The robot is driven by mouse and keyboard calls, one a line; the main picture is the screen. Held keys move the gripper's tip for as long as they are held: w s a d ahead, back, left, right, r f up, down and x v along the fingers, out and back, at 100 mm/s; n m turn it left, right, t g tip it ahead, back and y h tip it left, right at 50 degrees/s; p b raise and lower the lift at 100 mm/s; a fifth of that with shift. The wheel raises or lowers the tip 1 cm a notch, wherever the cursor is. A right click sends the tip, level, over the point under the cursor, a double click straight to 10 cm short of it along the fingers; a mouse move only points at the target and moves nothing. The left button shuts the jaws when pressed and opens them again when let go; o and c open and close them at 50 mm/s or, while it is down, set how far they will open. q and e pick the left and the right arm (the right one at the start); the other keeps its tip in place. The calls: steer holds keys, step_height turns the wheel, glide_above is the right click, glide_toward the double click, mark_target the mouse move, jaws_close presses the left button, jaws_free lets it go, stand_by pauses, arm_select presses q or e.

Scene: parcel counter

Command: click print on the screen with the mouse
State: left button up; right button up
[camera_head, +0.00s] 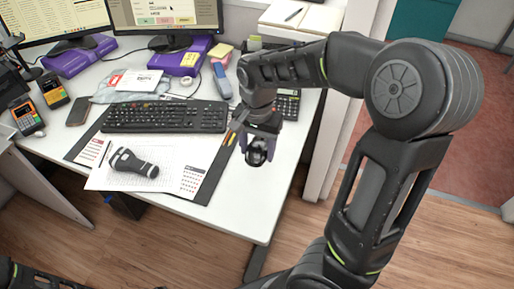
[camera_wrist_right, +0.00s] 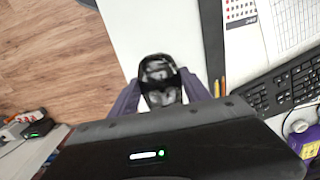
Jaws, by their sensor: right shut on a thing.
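The right monitor (camera_head: 205,14) shows a pale window with a row of coloured buttons (camera_head: 165,20), cut by the top of the head view. Their labels are too small to read. The black mouse (camera_head: 256,156) is between the purple-grey fingers of my right gripper (camera_head: 258,147), over the white desk right of the desk mat. In the right wrist view the mouse (camera_wrist_right: 160,82) sits between both fingertips (camera_wrist_right: 162,92), with white desktop beyond it. I cannot tell whether it touches the desk. My left gripper is not in view.
A black keyboard (camera_head: 165,117) lies left of my right gripper. A paper with a dark scanner-like shape (camera_head: 135,163) and pencils (camera_head: 230,139) are near. A calculator (camera_head: 287,104) is behind the gripper. Bare desk (camera_head: 245,210) lies in front, ending at its edge.

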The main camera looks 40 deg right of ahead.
mark_target(257, 178)
steer(key=shift+m, duration=0.3)
steer(key=f, duration=0.1)
steer(key=s+d+f, duration=0.1)
steer(key=f+b, duration=0.1)
steer(key=f, duration=0.1)
steer(key=shift+s+d, duration=0.3)
steer(key=shift+d, duration=0.05)
steer(key=f, duration=0.3)
steer(key=shift+w+a+b, duration=0.2)
steer(key=shift+a+b, duration=0.2)
steer(key=shift+w+a, duration=0.5)
steer(key=shift+w, duration=0.15)
steer(key=shift+f, duration=0.1)
steer(key=shift+f+b, duration=1.05)
steer(key=shift+f, duration=0.15)
steer(key=shift+f, duration=0.1)
